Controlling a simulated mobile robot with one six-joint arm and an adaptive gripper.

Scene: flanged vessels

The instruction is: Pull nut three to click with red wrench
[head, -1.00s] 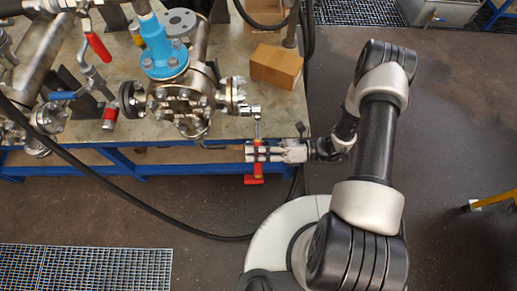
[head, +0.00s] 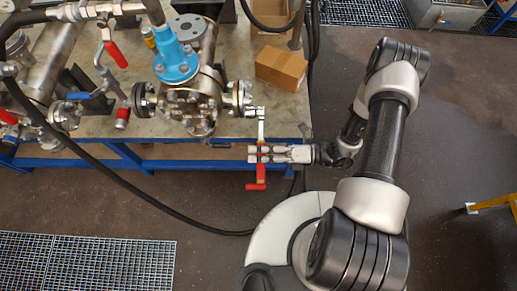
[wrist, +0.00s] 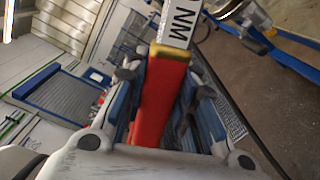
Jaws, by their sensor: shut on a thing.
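The red wrench (head: 257,177) has a red handle and a silver shaft. My gripper (head: 257,154) is shut around its handle, just off the table's front edge. The wrist view shows the red handle (wrist: 161,95) between my fingers, with a yellow band and a silver part marked "NM". The wrench's far end lies beside the small flange (head: 240,98) on the right of the vessel. Whether it sits on a nut cannot be made out. The flange nuts are small, and no number shows on them, so I cannot tell which is nut three.
The vessel with a blue collar (head: 178,62) stands on the table (head: 290,112). A cardboard box (head: 281,67) lies to the right of the flange. A black hose (head: 120,190) hangs across the front. Red and blue valve handles are at left.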

